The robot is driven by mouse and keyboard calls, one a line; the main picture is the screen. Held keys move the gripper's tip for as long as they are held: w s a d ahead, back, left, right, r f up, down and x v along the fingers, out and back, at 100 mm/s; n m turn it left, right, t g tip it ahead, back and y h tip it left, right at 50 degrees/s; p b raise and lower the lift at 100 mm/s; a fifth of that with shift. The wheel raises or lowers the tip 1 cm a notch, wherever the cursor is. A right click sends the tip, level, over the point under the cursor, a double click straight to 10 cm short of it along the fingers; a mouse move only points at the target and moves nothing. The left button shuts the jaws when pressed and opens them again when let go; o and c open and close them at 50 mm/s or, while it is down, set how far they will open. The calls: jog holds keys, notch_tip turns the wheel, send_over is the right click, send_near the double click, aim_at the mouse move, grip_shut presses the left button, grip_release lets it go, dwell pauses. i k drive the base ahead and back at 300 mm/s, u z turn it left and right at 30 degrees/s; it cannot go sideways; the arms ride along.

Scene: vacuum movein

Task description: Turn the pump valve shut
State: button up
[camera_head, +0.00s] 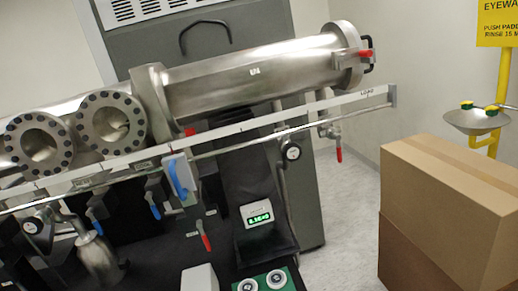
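A steel vacuum apparatus crosses the view, tilted up to the right. Several lever valves hang along its lower rail. One valve with a red lever (339,154) hangs at the right, below the chamber's end, with its lever pointing down. Another red lever (205,241) hangs near the middle. Blue levers show at the left (98,219), beside it (155,211), and on a pale box (178,179). The labels are too small to read, so I cannot tell which is the pump valve. My gripper is not in view.
A steel tube chamber (250,75) and two bolted flanges (38,143) sit above the rail (300,105). A green-lit readout (258,215) is low in the middle. Stacked cardboard boxes (440,190) and a yellow eyewash station (477,120) stand at the right. Clear floor lies left of the boxes.

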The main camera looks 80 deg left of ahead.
aim_at(292, 151)
jog(key=u, duration=1.55)
